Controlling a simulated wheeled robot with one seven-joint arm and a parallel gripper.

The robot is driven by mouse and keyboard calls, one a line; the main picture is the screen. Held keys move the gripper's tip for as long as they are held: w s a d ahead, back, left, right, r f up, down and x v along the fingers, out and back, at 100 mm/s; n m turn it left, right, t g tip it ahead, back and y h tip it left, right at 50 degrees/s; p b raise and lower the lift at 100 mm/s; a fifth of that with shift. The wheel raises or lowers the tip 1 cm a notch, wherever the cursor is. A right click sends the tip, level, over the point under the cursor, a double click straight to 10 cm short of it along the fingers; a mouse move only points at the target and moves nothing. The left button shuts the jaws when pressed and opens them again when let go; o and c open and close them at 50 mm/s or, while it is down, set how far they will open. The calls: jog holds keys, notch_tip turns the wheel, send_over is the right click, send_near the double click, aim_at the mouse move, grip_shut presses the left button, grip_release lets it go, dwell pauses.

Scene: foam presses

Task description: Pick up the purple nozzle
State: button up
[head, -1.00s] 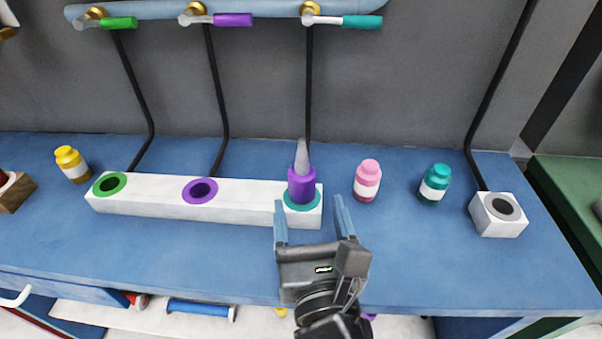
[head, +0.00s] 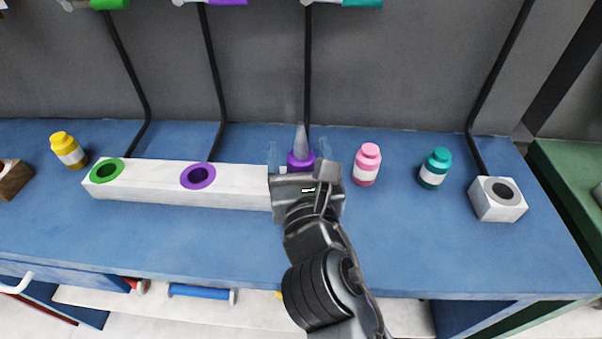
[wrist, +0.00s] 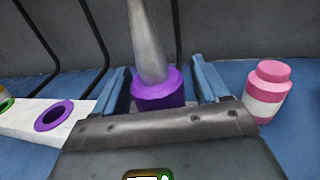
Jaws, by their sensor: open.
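The purple nozzle (head: 300,160) has a purple base and a grey tapered tip, and stands upright at the right end of the white holder block (head: 232,188). In the head view my gripper hides its lower part and the teal-ringed hole under it. My gripper (head: 303,158) is open, with one finger on each side of the nozzle. In the wrist view the purple base of the nozzle (wrist: 158,90) sits between the two blue fingers of my gripper (wrist: 163,82), with no clear contact on either side.
The block's green-ringed hole (head: 106,171) and purple-ringed hole (head: 198,176) are empty. A pink bottle (head: 367,164) stands close right of my gripper, then a teal bottle (head: 435,168) and a white socket block (head: 497,199). A yellow bottle (head: 67,149) is far left. The front blue tabletop is clear.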

jog(key=shift+c, duration=0.5)
jog(key=c, duration=1.1)
jog(key=shift+c, duration=0.3)
jog(key=shift+r, duration=0.1)
